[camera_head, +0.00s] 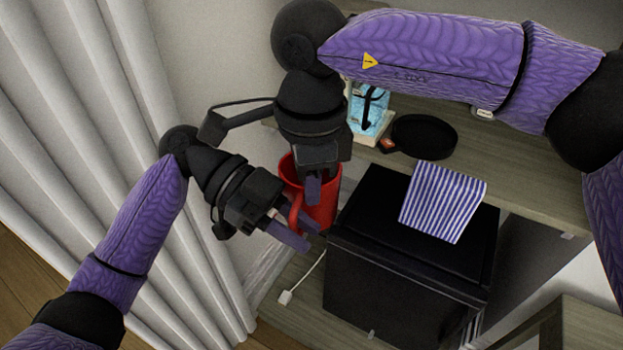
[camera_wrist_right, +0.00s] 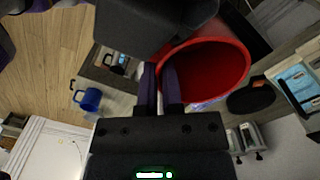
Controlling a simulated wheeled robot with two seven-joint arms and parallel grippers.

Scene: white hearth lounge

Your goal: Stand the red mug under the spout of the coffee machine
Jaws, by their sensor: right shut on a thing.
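The red mug (camera_head: 322,205) hangs beneath my right gripper (camera_head: 313,188) in the head view. Its open mouth faces the camera in the right wrist view (camera_wrist_right: 215,75). My right gripper is shut on the mug's rim wall; its fingers also show in the wrist view (camera_wrist_right: 160,90). My left gripper (camera_head: 297,232) is beside the mug's handle side, its two fingers apart near the handle. I cannot tell whether they touch it. I cannot make out a coffee machine or spout for certain.
A black box-shaped appliance (camera_head: 400,285) with a striped cloth (camera_head: 443,203) on top stands right of the mug. A black round pan (camera_head: 425,136) and a blue picture-like item (camera_head: 368,108) are on the wooden shelf (camera_head: 520,180). White curtains (camera_head: 90,130) hang at the left. A blue mug (camera_wrist_right: 90,99) shows in the wrist view.

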